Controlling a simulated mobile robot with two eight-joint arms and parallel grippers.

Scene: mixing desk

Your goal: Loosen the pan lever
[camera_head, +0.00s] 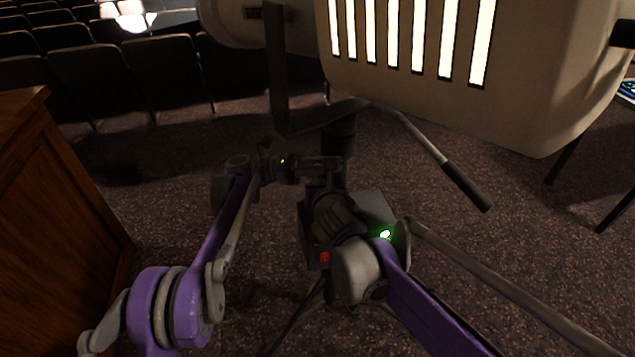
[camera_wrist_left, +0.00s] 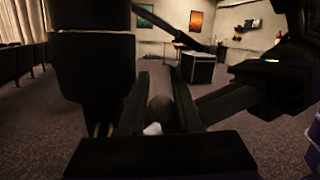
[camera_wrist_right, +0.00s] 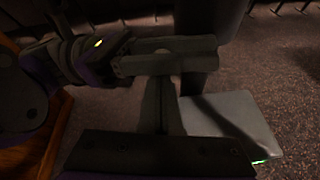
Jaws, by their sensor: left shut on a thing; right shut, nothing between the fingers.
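The pan lever shows only in part, as a small round-ended piece (camera_wrist_left: 160,108) between my left fingers in the left wrist view. My left gripper (camera_head: 335,170) is shut on it, beside the dark upright post (camera_head: 338,145) under the lamp. In the right wrist view my left gripper (camera_wrist_right: 170,58) reaches in from the left, close to the post (camera_wrist_right: 195,45). My right gripper (camera_wrist_right: 165,95) is shut and empty, just below my left fingers. In the head view my right wrist hides much of it, and the lever itself cannot be made out there.
A large cream lamp (camera_head: 450,110) with bright slots hangs in a dark yoke (camera_head: 277,70). A rod with a black grip (camera_head: 465,185) slopes down to the right. A grey box (camera_head: 370,205) sits on the stand. A wooden desk (camera_head: 50,200) stands left; seat rows (camera_head: 150,75) are behind.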

